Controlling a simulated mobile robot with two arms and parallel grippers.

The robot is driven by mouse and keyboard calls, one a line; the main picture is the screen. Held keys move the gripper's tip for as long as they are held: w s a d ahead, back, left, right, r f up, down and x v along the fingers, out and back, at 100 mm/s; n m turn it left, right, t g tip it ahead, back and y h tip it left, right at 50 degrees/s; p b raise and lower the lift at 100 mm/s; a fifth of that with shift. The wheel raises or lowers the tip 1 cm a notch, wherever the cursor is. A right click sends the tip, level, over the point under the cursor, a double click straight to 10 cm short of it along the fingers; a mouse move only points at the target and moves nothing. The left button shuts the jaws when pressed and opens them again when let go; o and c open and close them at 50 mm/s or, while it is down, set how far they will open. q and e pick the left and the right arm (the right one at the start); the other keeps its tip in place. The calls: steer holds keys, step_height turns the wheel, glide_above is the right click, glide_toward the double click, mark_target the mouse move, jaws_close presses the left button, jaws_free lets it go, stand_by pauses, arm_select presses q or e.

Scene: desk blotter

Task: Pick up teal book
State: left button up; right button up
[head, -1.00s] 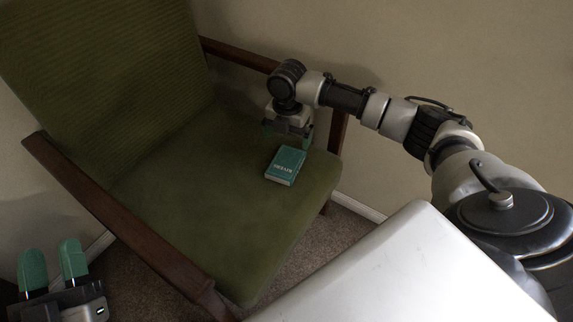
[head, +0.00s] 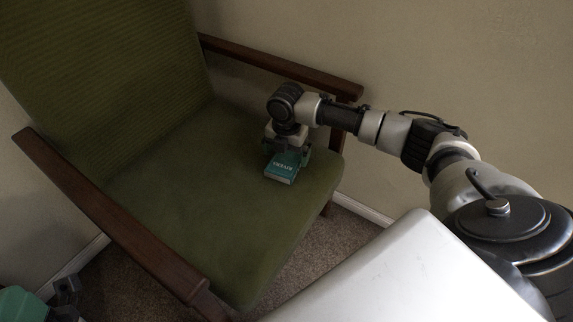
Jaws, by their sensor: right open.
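The teal book (head: 281,168) lies flat on the green seat of an armchair, near the seat's right front part. My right gripper (head: 287,152) is directly over the book, pointing down, with its fingers at the book's two sides. It is open, and its body hides the far part of the book. I cannot tell whether the fingers touch the book. My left gripper (head: 40,303) shows only partly at the lower left corner, far from the book, and its fingertips' spacing cannot be made out.
The armchair's green seat (head: 190,190) is otherwise bare. Wooden armrests run along its left (head: 105,222) and right (head: 330,82) sides, the right one close behind my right arm. A beige wall stands behind, and brown carpet (head: 310,250) lies below.

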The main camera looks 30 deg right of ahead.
steer(key=shift+f+b, duration=0.55)
steer(key=shift+f, duration=0.75)
steer(key=c, duration=0.8)
steer(key=shift+r, duration=0.1)
steer(key=shift+r, duration=0.1)
